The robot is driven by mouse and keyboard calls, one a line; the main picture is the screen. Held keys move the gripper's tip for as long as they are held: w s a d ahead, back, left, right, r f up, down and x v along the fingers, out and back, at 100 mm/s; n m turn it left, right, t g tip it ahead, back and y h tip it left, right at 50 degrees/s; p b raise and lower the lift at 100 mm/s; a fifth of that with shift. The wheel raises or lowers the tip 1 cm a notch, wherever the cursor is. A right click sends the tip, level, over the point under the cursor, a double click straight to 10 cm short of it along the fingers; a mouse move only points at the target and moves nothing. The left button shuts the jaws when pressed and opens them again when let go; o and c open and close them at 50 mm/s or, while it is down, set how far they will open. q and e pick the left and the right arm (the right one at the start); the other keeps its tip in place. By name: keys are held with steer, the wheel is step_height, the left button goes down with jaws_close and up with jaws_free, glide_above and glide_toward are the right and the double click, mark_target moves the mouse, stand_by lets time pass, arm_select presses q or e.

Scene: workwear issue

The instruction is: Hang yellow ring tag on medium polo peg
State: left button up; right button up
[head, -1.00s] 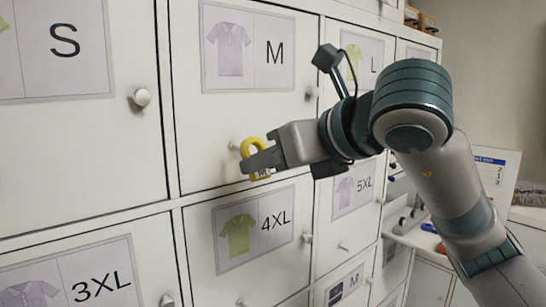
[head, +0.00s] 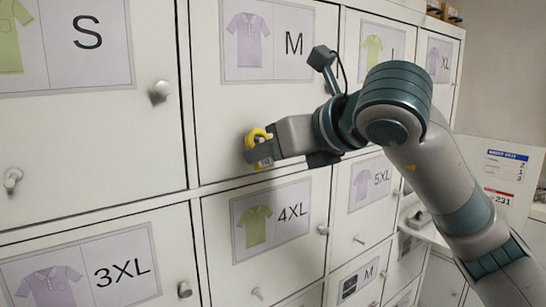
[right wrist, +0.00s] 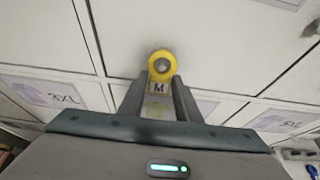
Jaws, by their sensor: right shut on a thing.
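The yellow ring tag (head: 257,136) is in my right gripper (head: 262,152), at the lower left of the M door (head: 225,120), whose label (head: 268,40) shows a lilac polo. The gripper is shut on the tag's lower part, marked M in the right wrist view. In that view the ring (right wrist: 152,74) stands above the fingertips (right wrist: 160,92), and the grey round end of the peg (right wrist: 161,66) shows inside its hole. I cannot tell how far the ring is over the peg. In the head view the ring and gripper hide the peg. My left gripper is out of view.
Neighbouring doors carry S (head: 88,33), 3XL (head: 120,272) and 4XL (head: 272,218) labels. The S door's knob (head: 160,91) and peg (head: 12,178) stick out, as do the 4XL door's knob (head: 323,230) and peg (head: 257,293). A counter with papers is at the right.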

steer(key=shift+b, duration=0.3)
stand_by(0.6)
steer(key=o, duration=1.1)
steer(key=b+v, duration=0.7)
steer(key=v, duration=1)
steer(key=shift+s, duration=0.15)
